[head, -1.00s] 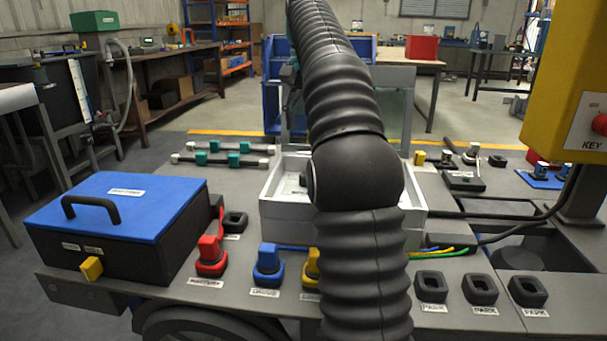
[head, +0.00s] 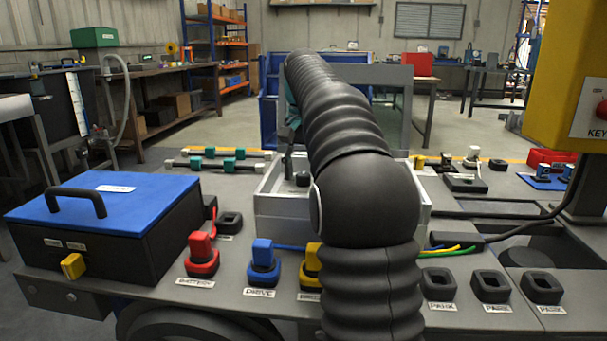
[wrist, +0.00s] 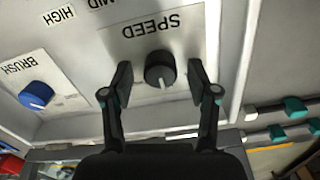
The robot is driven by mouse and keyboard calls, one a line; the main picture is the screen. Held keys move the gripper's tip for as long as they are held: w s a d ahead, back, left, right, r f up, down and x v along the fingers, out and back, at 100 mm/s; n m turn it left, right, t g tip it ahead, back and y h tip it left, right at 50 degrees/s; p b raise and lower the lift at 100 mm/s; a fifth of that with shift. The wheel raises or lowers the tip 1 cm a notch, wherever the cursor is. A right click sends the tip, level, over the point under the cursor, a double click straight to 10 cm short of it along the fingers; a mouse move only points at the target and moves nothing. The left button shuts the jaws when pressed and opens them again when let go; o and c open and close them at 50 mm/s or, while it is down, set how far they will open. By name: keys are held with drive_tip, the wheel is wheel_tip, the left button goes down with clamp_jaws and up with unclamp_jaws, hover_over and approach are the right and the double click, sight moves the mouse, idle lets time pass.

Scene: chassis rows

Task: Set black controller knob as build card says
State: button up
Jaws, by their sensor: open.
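The black controller knob (wrist: 160,70) stands on a pale panel below an upside-down SPEED label (wrist: 158,24) in the wrist view. Its white pointer mark points toward the bottom of that picture. My gripper (wrist: 160,80) is open, with one finger on each side of the knob and a gap visible at both sides. In the head view my arm hides most of the grey controller box (head: 281,228), and a small dark knob (head: 302,179) shows inside it; the gripper is mostly hidden there. I cannot make out a build card.
A blue knob (wrist: 36,95) labelled BRUSH sits left of the black one in the wrist view. The blue-lidded box (head: 105,200), red plug (head: 201,257) and blue plug (head: 263,263) stand left of my arm. Empty PARK sockets (head: 490,287) lie to the right.

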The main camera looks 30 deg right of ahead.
clamp_jaws()
drive_tip(key=shift+r+n+p, duration=0.1)
drive_tip(key=shift+n+p, duration=0.2)
drive_tip(key=shift+p, duration=0.25)
drive_tip(key=shift+r+n+p, duration=0.1)
drive_tip(key=shift+n+p, duration=0.4)
drive_tip(key=shift+p, duration=0.25)
drive_tip(key=n+p, duration=0.2)
drive_tip(key=p, duration=0.1)
drive_tip(key=n+p, duration=0.3)
drive_tip(key=shift+n, duration=0.4)
drive_tip(key=shift+n+p, duration=0.85)
drive_tip(key=shift+n, duration=0.35)
drive_tip(key=shift+f, duration=0.25)
